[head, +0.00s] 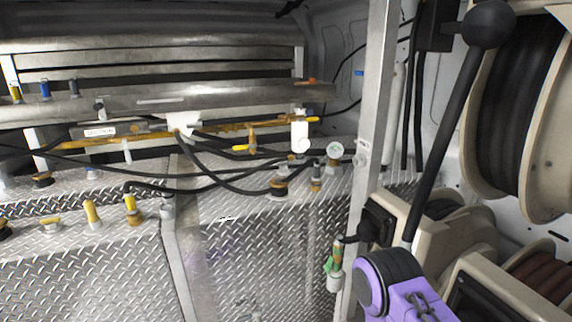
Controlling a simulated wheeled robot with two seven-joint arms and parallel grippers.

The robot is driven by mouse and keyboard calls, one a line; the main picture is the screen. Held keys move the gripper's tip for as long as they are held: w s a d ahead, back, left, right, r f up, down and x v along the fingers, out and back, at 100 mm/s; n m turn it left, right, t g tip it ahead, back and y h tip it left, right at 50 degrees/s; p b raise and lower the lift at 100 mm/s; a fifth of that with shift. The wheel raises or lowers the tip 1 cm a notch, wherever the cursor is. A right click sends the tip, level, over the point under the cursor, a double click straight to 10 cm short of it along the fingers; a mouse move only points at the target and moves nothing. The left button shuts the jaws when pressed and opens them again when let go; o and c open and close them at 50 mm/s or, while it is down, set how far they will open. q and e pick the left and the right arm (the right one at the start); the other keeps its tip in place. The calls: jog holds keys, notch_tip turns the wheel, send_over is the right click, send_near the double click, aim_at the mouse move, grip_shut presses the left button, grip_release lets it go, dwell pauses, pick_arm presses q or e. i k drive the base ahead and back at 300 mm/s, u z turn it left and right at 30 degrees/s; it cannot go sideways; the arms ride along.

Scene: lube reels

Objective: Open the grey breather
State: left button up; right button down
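A small grey breather (74,88) stands upright on the long metal pipe at the upper left. It is the rightmost of a short row, beside a blue one (45,88) and a yellow one (15,91). It is small in the picture, and I cannot tell whether it is open or closed. Neither my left gripper nor my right gripper shows in the head view.
Diamond-plate tanks (95,270) with yellow-capped fittings (92,214) stand below the pipe. Black hoses (225,182) cross in front. A metal post (374,120) divides the view. Hose reels (515,110) and a black rod with a round knob (488,25) fill the right.

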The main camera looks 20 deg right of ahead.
aim_at(284, 166)
jog(key=u, duration=0.55)
jog(key=i, duration=0.9)
jog(key=z, duration=0.35)
